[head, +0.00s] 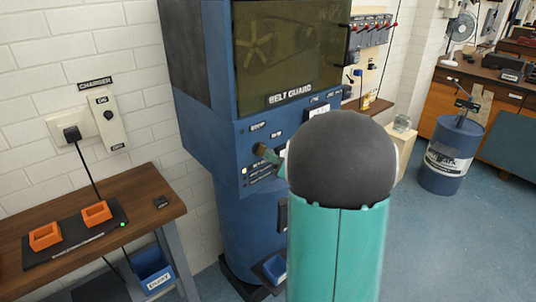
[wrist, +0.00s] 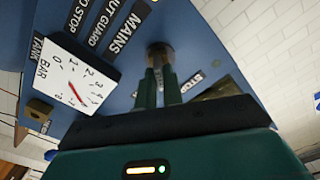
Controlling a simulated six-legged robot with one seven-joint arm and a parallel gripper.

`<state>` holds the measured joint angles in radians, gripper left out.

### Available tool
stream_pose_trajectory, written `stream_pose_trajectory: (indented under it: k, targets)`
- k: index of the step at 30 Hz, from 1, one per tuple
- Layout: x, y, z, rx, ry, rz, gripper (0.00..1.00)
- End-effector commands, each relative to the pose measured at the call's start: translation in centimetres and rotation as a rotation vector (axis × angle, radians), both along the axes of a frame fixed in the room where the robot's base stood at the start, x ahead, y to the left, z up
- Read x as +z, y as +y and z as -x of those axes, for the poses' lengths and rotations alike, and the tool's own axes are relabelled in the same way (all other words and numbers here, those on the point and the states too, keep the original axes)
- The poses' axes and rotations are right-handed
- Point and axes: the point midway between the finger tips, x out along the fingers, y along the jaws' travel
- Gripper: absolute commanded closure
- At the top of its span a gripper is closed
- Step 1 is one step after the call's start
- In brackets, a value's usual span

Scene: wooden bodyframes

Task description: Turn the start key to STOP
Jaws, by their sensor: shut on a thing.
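The blue machine cabinet (head: 225,60) stands ahead, with its control panel below the BELT GUARD label. In the wrist view, the two green fingers of my gripper (wrist: 160,80) are shut on a brass piece (wrist: 160,52) on the panel, which looks like the start key. Its turn angle cannot be made out, as the fingers cover most of it. A STOP label (wrist: 192,82) lies just right of the fingers, tilted in the view. In the head view, the brass piece (head: 261,149) shows left of my arm, which hides much of the panel.
A gauge marked TANK BAR (wrist: 76,82) and a MAINS label (wrist: 124,34) lie left of my fingers; another brass part (wrist: 222,90) is close on the right. A wooden bench (head: 150,190) with orange blocks stands at left. A blue drum (head: 450,160) stands on open floor at right.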

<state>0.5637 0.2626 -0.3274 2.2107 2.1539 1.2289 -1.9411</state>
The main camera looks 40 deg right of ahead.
Motion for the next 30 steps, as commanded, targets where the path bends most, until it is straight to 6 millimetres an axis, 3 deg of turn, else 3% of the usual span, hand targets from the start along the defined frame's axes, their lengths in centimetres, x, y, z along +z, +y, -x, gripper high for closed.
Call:
stream_pose_trajectory:
  k: [5, 16, 18, 21, 30]
  targets:
    - [0.08, 0.01, -0.04, 0.0, -0.004, 0.09, 1.0]
    - [0.08, 0.03, -0.06, 0.0, -0.017, 0.557, 1.0]
    - [0.08, -0.02, -0.03, 0.0, -0.018, 0.57, 0.82]
    - [0.07, -0.01, -0.02, -0.001, -0.017, 0.568, 0.66]
    - [0.01, -0.02, 0.16, -0.001, -0.016, 0.565, 0.66]
